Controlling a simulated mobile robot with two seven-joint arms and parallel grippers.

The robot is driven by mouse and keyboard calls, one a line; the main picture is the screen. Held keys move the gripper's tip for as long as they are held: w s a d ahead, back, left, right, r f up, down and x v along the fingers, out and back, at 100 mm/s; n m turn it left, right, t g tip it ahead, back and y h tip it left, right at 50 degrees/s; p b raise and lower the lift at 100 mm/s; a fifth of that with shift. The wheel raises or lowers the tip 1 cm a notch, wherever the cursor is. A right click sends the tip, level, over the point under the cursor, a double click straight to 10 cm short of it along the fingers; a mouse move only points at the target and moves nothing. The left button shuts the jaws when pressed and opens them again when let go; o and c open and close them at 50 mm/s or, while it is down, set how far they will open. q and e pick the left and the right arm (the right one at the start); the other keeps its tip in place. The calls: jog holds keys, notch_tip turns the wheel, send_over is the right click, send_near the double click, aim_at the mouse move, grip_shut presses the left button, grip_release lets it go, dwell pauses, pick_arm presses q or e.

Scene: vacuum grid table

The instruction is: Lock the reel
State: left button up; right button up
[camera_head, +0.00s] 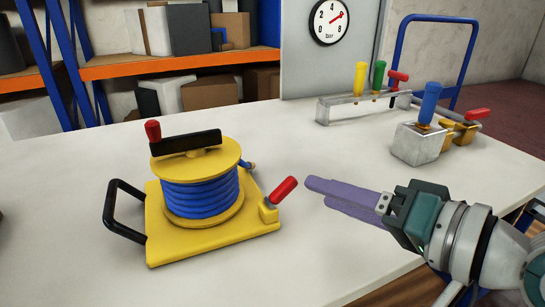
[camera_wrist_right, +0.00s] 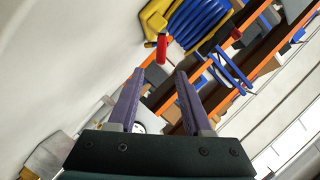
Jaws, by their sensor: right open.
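The reel (camera_head: 200,190) is yellow, wound with blue hose, and stands on a yellow base plate on the table. A black crank bar (camera_head: 186,143) with a red knob lies across its top. A red-handled lever (camera_head: 283,191) on the base's right corner slants up to the right. My right gripper (camera_head: 318,188) points left just right of the lever's red end, apart from it. In the right wrist view its two purple fingers (camera_wrist_right: 160,80) are open and empty, with the red lever (camera_wrist_right: 162,48) beyond their tips. My left gripper is not in view.
A black handle (camera_head: 122,214) sticks out on the base's left. Behind my right arm are a metal block with a blue handle (camera_head: 429,103), brass valves (camera_head: 460,133) and a rail with several coloured handles (camera_head: 362,100). The table (camera_head: 60,255) in front is clear.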

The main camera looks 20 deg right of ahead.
jog(key=shift+v, duration=1.15)
jog(key=s+a+r+n+g+p, duration=0.5)
jog(key=s+a+n+p, duration=0.15)
jog(key=p, duration=0.25)
jog(key=s+d+r+n+g+h+p, duration=0.1)
jog(key=s+d+r+g+h+p, duration=0.15)
jog(key=s+p, duration=0.2)
jog(key=s+d+r+n+g+h+p, duration=0.1)
jog(key=s+d+r+g+h+p, duration=0.15)
jog(key=s, duration=0.25)
notch_tip(320, 180, up, 38)
jog(key=s+p, duration=0.1)
jog(key=p, duration=3.6)
jog(key=shift+g, duration=0.3)
jog(key=shift+a+f, duration=0.15)
jog(key=shift+f, duration=0.05)
